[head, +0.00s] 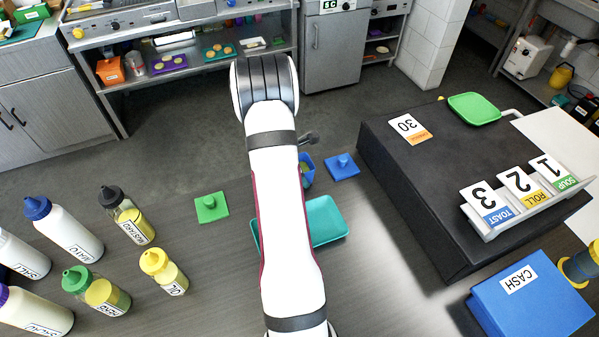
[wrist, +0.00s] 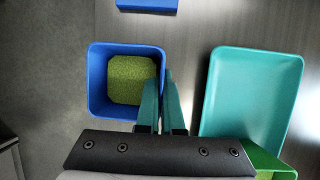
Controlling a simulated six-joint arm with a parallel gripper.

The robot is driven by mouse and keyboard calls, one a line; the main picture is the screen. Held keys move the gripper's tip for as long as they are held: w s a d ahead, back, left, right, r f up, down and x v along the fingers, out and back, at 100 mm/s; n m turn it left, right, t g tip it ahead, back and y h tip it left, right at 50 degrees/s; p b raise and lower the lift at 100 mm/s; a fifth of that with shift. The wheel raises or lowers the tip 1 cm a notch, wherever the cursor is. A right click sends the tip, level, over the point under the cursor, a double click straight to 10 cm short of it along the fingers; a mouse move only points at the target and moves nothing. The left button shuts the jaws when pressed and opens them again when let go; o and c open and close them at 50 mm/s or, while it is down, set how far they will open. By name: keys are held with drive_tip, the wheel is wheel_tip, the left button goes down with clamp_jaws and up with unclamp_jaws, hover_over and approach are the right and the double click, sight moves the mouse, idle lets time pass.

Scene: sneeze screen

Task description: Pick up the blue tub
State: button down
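The blue tub (wrist: 97,62) is an open square tub with green, grainy contents, left of centre in the wrist view. In the head view the blue tub (head: 308,172) shows only in part behind my arm. My gripper (wrist: 166,82) is at the tub's right wall. Its two teal fingers are close together, one inside the rim and one outside, with the wall between them. They look shut on that wall. Whether the tub's base rests on the counter cannot be seen.
A teal tray (wrist: 255,85) lies right of the tub, with a green tub (wrist: 272,160) near its lower corner. A blue lid (head: 342,167) and a green lid (head: 210,207) lie on the counter. Several bottles (head: 70,235) stand left; a dark raised box (head: 400,180) stands right.

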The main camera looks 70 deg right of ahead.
drive_tip(key=shift+r, duration=0.1)
drive_tip(key=r, duration=0.4)
drive_tip(key=shift+s+r, duration=0.2)
drive_tip(key=shift+s, duration=0.05)
drive_tip(key=s+a+r, duration=0.1)
drive_tip(key=s+r, duration=0.5)
drive_tip(key=s, duration=0.5)
drive_tip(key=shift+a+r, duration=0.25)
drive_tip(key=shift+a, duration=0.05)
drive_tip(key=shift+s, duration=0.1)
